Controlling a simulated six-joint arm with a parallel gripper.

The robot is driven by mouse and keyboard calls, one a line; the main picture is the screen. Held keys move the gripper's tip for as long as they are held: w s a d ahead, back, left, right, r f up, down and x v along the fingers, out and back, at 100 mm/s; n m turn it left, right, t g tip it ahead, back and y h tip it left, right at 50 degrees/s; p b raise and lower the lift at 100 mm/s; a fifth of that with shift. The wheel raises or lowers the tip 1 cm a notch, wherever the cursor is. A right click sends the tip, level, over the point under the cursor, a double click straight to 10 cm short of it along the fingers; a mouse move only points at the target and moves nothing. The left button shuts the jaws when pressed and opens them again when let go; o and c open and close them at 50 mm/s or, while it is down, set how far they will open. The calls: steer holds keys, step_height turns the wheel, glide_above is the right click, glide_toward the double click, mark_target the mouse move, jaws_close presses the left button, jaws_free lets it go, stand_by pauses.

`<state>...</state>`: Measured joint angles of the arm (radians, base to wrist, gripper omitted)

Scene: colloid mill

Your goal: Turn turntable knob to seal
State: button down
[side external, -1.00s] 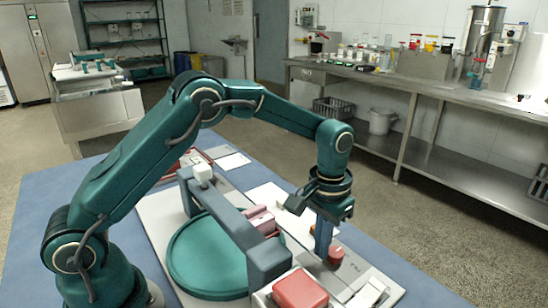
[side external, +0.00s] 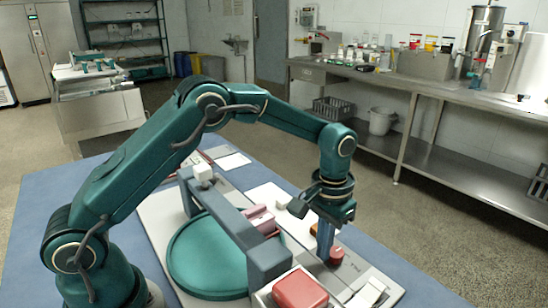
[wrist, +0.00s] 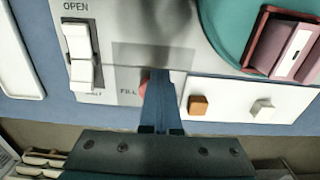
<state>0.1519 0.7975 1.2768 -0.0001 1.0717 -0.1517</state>
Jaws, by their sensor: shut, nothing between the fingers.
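The turntable is a teal disc (side external: 208,258) under a grey-blue bridge, and its edge shows in the wrist view (wrist: 228,30). A red knob (side external: 337,258) stands on the pale panel to its right. In the wrist view a small part of the red knob (wrist: 143,83) shows beside the printed word FILL; the fingers hide the rest. My gripper (side external: 325,252) points down with its fingers shut and empty, right beside the red knob. In the wrist view the shut fingertips (wrist: 165,78) overlap the knob's place. I cannot tell whether they touch it, nor which way the knob is turned.
A white rocker switch (wrist: 80,55) lies under the word OPEN. An orange block (wrist: 198,105) and a white block (wrist: 263,109) sit on a white plate. A large red block (side external: 300,291) stands at the front.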

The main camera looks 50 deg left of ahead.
steer(key=shift+d, duration=0.95)
steer(key=shift+w+d, duration=0.15)
stand_by(0.4)
